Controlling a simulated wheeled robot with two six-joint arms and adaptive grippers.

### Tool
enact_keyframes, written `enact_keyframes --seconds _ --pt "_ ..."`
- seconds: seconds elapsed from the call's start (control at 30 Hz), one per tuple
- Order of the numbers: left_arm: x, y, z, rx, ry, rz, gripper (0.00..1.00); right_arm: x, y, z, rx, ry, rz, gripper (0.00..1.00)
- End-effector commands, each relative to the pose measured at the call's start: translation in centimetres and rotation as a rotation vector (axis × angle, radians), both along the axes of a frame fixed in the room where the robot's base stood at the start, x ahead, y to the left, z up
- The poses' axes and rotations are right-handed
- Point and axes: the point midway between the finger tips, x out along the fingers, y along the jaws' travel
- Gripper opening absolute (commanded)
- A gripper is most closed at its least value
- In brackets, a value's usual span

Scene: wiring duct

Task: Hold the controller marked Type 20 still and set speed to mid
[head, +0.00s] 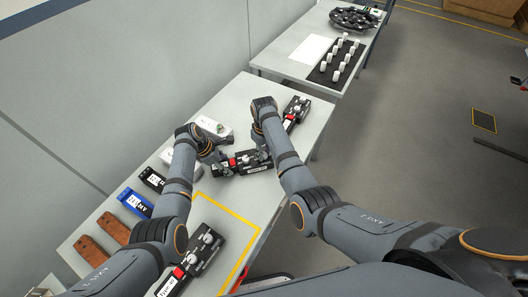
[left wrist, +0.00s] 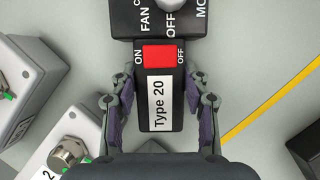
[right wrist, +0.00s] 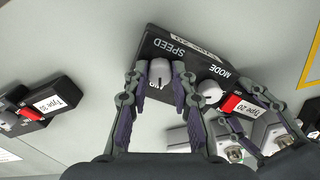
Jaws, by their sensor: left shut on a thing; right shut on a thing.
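The black controller marked Type 20 (head: 243,167) lies on the bench in the head view, with a red switch and grey knobs. In the left wrist view my left gripper (left wrist: 158,102) is shut on the controller's narrow end, one finger on each side of the Type 20 label (left wrist: 158,103). The red switch (left wrist: 158,60) sits just beyond the fingertips. In the right wrist view my right gripper (right wrist: 159,82) is shut on the speed knob (right wrist: 160,73), beside the SPEED print. The mode knob (right wrist: 209,93) is free beside it. My right fingers are hidden in the head view.
A white box (head: 213,128), blue (head: 135,203) and brown (head: 113,228) blocks stand along the wall side. A second table (head: 290,68) stands beyond.

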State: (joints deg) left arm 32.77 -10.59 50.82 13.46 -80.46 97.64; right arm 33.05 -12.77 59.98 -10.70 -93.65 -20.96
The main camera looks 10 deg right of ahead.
Motion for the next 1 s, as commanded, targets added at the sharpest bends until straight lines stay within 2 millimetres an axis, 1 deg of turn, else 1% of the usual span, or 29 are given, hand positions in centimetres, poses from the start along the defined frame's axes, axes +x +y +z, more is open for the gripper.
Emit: enact_keyframes --seconds 0.23,0.67,0.7,0.8,0.87,1.0 --pt "-0.06 -0.09 0.00 -0.002 0.001 -0.002 0.06 0.05 0.03 0.04 0.001 -0.002 -0.053 0.00" --pt "-0.07 -0.10 0.00 -0.002 0.002 -0.002 0.06 0.07 0.02 0.04 0.001 -0.002 -0.061 0.00" --pt "-0.07 -0.10 0.00 -0.002 0.002 -0.002 0.06 0.07 0.02 0.04 0.001 -0.003 -0.061 0.28" --pt "-0.07 -0.09 -0.01 -0.002 0.001 -0.002 0.06 0.06 0.02 0.04 0.001 -0.002 -0.060 0.41" --pt "-0.05 -0.08 0.00 -0.001 0.001 -0.002 0.06 0.05 0.01 0.03 0.001 -0.002 -0.060 0.48" --pt "-0.05 -0.06 -0.01 -0.001 0.002 -0.001 0.06 0.03 0.01 0.02 0.000 -0.001 -0.060 0.48"
